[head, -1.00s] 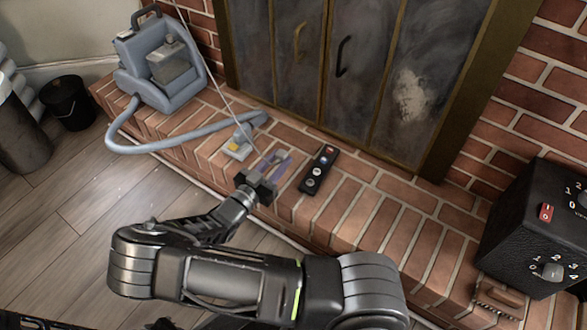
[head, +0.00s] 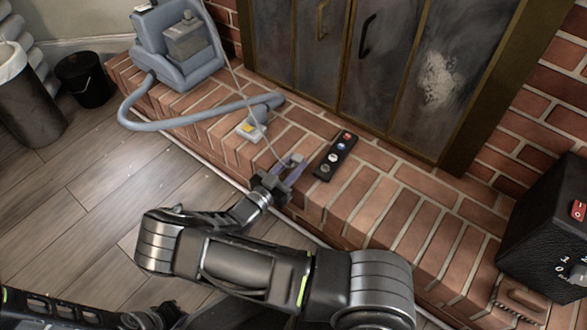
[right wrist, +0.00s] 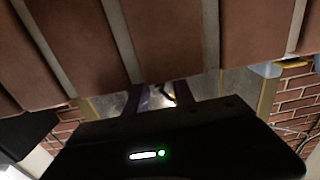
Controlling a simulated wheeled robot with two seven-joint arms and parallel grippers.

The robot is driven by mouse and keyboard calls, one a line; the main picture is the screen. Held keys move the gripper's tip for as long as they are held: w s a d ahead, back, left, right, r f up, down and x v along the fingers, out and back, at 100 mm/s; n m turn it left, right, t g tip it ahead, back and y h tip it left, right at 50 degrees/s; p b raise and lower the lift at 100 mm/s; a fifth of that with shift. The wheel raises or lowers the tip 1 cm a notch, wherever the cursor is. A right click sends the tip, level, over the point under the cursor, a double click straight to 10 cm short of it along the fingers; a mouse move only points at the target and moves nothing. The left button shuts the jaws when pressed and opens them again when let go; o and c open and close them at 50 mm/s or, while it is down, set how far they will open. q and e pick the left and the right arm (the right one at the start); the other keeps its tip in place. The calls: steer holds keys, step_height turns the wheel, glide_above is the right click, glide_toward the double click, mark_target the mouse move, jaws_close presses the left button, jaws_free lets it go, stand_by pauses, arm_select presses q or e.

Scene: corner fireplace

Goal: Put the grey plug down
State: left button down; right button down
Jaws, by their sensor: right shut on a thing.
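The grey plug (head: 292,160) is small in the head view, at the end of a thin grey cable. My right gripper (head: 286,168) is shut on it, with its purplish fingers at either side, close over the front part of the brick hearth (head: 390,215). I cannot tell whether the plug touches the bricks. In the right wrist view the fingers (right wrist: 161,96) show past the dark gripper body, and the plug is not clear between them. Part of my left arm is at the bottom left of the head view; its fingers cannot be made out.
A black socket strip (head: 336,156) lies just right of the plug. A black box (head: 548,235) stands right. Bare bricks lie between strip and box.

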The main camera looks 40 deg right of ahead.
steer(key=shift+f, duration=0.1)
steer(key=shift+f, duration=0.15)
steer(key=c, duration=1.1)
jaws_free()
steer(key=shift+o, duration=0.2)
steer(key=shift+a+r, duration=0.25)
steer(key=p+v, duration=0.3)
steer(key=v, duration=0.8)
steer(key=shift+s+a, duration=0.15)
steer(key=shift+a, duration=0.1)
